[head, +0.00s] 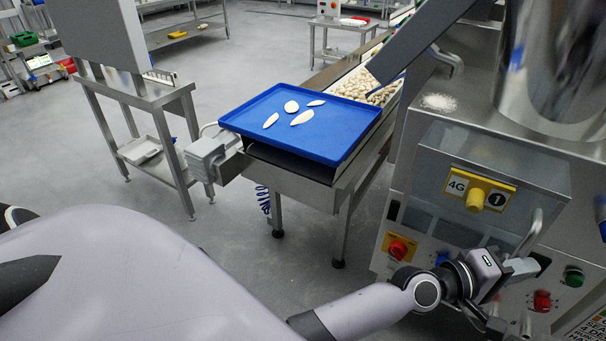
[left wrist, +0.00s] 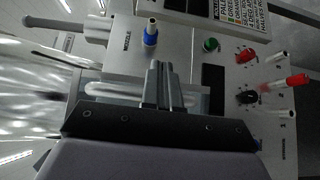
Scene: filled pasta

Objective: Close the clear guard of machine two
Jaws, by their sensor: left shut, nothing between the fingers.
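The machine (head: 455,225) stands at the right in the head view; I cannot read a machine number that is sure. A clear, box-like guard (head: 535,180) juts from its front, around a yellow plate marked 4G and 1. A pale bent handle (head: 530,235) shows at the guard's lower right. My left gripper (head: 522,268) is just below this handle, at the panel. In the left wrist view its fingers (left wrist: 160,88) are shut with nothing between them. A pale bar (left wrist: 105,90) runs behind them; I cannot tell whether they touch. My right gripper is not in view.
The panel has a red stop knob (head: 398,248), a green button (head: 573,276) and a red knob (head: 542,300) close to my gripper. A blue tray (head: 340,140) with several pale pieces rests left of the machine. Open floor (head: 90,165) lies at the left.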

